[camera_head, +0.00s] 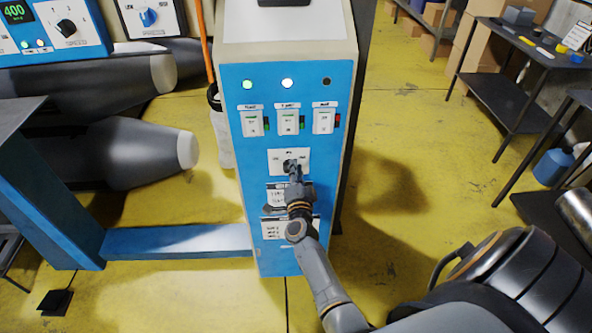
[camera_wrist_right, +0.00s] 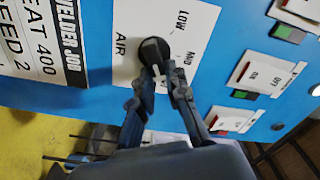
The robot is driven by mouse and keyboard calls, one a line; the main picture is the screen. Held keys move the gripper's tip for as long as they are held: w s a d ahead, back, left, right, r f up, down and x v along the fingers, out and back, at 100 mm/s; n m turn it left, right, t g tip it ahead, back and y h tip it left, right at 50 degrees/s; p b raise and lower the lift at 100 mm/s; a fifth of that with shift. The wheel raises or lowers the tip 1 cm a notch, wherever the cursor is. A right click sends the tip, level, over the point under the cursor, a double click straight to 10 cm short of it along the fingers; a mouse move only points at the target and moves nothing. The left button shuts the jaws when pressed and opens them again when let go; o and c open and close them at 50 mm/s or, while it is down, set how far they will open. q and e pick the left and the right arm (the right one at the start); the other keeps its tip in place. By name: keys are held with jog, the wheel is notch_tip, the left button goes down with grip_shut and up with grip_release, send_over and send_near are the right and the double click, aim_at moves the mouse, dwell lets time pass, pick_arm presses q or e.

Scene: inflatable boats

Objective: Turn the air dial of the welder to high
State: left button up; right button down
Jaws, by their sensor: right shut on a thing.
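The welder (camera_head: 256,215) is a blue-fronted cabinet with a pale top, in the middle of the head view. Its air dial (camera_wrist_right: 152,50) is a dark round knob on a white plate (camera_wrist_right: 205,25) marked AIR, LOW and a third word that looks like MID. No HIGH mark is readable, and I cannot tell which mark the knob points to. My right gripper (camera_head: 292,168) reaches up to the plate from below. In the wrist view its two fingers (camera_wrist_right: 163,76) are closed on the knob from either side. My left gripper is not in view.
Three rocker switches (camera_head: 288,121) and three lamps sit above the dial; the right lamp is dark. Printed cards are below it. Grey inflatable tubes (camera_head: 135,150) and a blue beam (camera_head: 180,242) are at left. Dark tables (camera_head: 510,100) stand at right, beyond open yellow floor.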

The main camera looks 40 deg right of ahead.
jog(key=c, duration=1.3)
grip_release()
jog(key=shift+w, duration=0.1)
jog(key=shift+c, duration=0.2)
